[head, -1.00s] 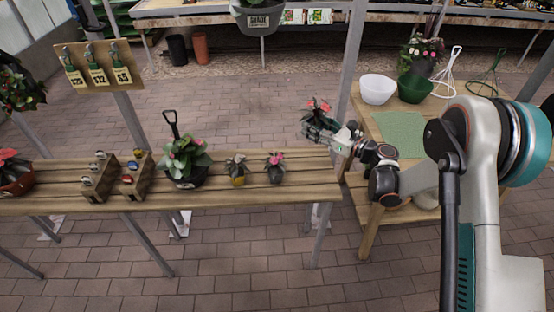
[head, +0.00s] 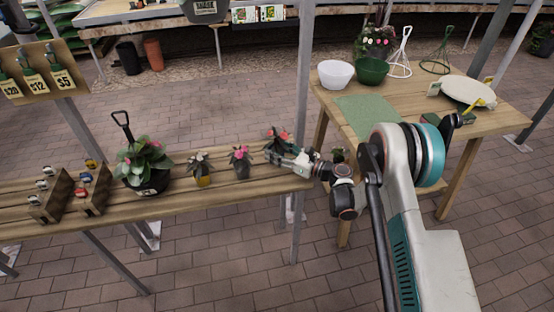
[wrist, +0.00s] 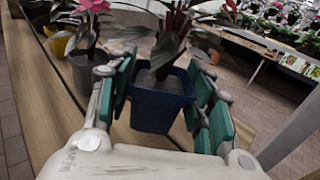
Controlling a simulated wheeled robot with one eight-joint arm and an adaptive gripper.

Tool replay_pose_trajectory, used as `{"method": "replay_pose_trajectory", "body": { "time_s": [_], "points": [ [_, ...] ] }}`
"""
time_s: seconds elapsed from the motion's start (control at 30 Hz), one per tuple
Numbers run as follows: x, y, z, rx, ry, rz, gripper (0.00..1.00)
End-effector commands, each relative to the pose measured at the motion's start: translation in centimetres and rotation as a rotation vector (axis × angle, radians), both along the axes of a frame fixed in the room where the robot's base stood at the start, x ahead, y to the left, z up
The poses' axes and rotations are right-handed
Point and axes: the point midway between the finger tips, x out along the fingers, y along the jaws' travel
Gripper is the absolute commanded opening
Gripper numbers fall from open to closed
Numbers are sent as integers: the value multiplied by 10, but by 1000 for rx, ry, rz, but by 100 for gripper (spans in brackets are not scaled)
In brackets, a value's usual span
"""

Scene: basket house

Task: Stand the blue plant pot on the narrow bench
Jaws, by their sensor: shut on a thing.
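The blue plant pot (wrist: 162,103) is square and dark blue, with a dark-leaved plant in it. In the wrist view it sits upright between the green-padded fingers of my gripper (wrist: 160,105). In the head view my gripper (head: 281,153) is at the right end of the narrow bench (head: 225,187), and the plant (head: 277,135) shows at the fingers while the pot is mostly hidden. The pot is over or on the bench planks; I cannot tell if its base touches them.
On the bench, left of my gripper, stand a grey pot with pink flowers (head: 241,161), a yellow pot (head: 202,177) and a larger dark pot (head: 148,181). A metal post (head: 302,90) rises close behind the bench's right end. A wooden table (head: 390,98) stands to the right.

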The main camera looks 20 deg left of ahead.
Motion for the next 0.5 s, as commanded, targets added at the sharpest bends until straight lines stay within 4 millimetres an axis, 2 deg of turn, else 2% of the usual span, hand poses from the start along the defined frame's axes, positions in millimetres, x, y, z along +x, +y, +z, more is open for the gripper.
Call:
{"method": "replay_pose_trajectory", "body": {
  "time_s": [0.1,0.2,0.5],
  "points": [
    [0,0,-22,0,0,0,21],
    [0,0,-33,0,0,0,21],
    [0,0,-33,0,0,0,21]
  ]
}}
